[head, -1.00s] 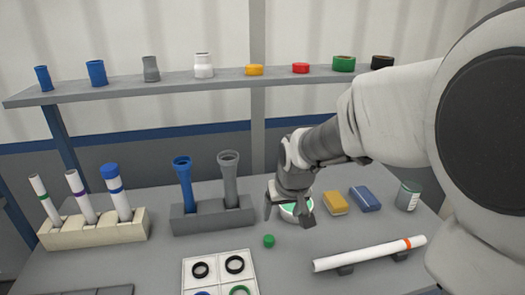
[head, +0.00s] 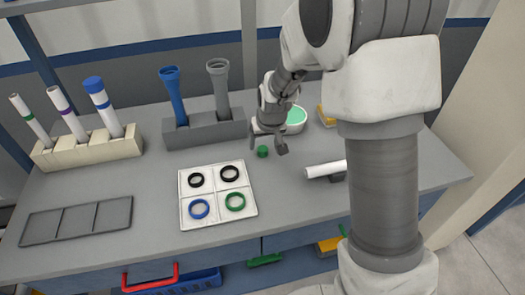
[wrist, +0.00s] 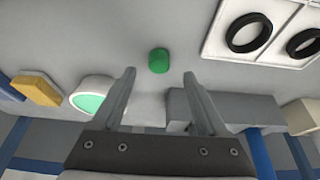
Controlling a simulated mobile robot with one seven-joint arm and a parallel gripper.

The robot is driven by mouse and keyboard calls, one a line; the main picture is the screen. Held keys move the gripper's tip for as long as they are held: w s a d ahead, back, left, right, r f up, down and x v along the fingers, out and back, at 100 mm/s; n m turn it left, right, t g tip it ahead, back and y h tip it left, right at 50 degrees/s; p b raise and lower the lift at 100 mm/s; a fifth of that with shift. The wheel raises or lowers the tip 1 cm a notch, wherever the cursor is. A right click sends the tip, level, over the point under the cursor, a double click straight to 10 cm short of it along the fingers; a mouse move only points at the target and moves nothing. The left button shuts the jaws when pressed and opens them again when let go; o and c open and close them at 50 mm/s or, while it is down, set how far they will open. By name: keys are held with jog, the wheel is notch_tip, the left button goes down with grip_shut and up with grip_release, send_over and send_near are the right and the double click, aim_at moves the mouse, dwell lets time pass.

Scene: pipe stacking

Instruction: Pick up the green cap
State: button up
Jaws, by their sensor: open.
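The small green cap (head: 262,151) sits on the grey tabletop, right of the four-section tray and in front of the grey pipe holder. It also shows in the wrist view (wrist: 158,61), just beyond the fingertips and roughly centred between them. My gripper (head: 267,138) is open and empty, pointing down close to the cap. In the wrist view its two fingers (wrist: 159,73) are spread wide with nothing between them. I cannot tell the exact height of the fingertips above the table.
A white tray (head: 218,187) holds black, blue and green rings. A white bowl with green inside (head: 297,119) stands behind my gripper. A grey holder (head: 205,131) carries blue and grey pipes. A white pipe (head: 325,169) lies right of the cap. Bare table lies in front of the cap.

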aim_at(263, 149)
jog(key=shift+b+x, duration=0.5)
jog(key=shift+x, duration=2.15)
jog(key=shift+w, duration=0.15)
jog(key=shift+c, duration=0.3)
grip_shut()
